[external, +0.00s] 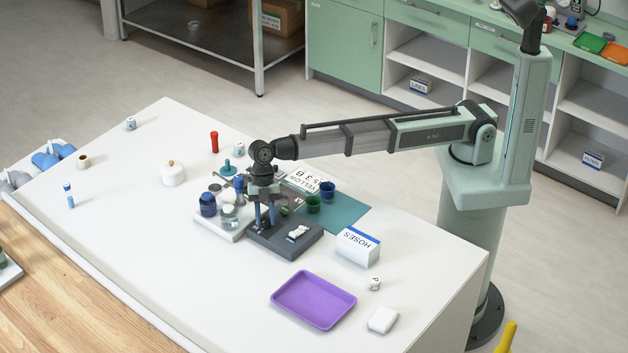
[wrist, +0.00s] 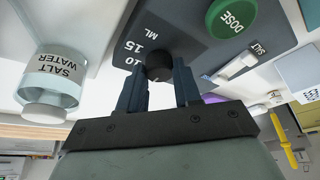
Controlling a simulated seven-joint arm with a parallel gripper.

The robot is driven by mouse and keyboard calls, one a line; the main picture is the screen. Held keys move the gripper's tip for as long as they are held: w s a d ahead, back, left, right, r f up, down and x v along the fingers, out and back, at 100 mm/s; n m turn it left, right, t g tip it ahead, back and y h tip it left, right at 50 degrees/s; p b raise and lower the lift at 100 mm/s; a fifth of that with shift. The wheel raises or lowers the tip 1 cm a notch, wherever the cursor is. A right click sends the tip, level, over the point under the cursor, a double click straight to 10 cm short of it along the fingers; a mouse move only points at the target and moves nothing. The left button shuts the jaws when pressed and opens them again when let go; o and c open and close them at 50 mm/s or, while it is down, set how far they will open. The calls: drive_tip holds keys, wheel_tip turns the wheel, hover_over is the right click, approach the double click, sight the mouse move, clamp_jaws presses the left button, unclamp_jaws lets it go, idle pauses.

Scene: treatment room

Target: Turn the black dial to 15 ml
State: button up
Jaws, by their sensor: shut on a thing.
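The black dial (wrist: 159,67) sits on a dark grey panel (wrist: 185,40) marked ML, with 15 and 10 readable beside the dial in the wrist view. My gripper (wrist: 160,85) is shut on the dial, one finger on each side. The dial's pointer cannot be made out. In the external view my gripper (external: 264,222) points down at the panel (external: 289,246), and the dial is hidden behind the fingers.
On the panel are a green DOSE button (wrist: 231,17) and a white SALT switch (wrist: 236,66). A SALT WATER jar (wrist: 49,80) stands close beside it. A HOSES box (external: 357,246) and purple tray (external: 313,300) are to the right.

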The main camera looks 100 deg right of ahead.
drive_tip(key=m+t, duration=0.1)
drive_tip(key=m, duration=0.3)
drive_tip(key=shift+s+m+t, duration=0.2)
drive_tip(key=shift+m+t, duration=0.1)
drive_tip(key=shift+t, duration=0.1)
drive_tip(key=m, duration=0.2)
drive_tip(key=m+t+h, duration=0.1)
drive_tip(key=m, duration=0.1)
drive_tip(key=shift+s+a+m+t, duration=0.1)
drive_tip(key=shift+m+t, duration=0.2)
drive_tip(key=m+h, duration=0.2)
drive_tip(key=m, duration=0.2)
drive_tip(key=shift+a+t, duration=0.1)
drive_tip(key=shift+t, duration=0.3)
drive_tip(key=shift+a+m+h, duration=0.1)
drive_tip(key=shift+m+h, duration=0.6)
drive_tip(key=shift+m, duration=1.4)
drive_tip(key=o, duration=1)
drive_tip(key=shift+o, duration=0.2)
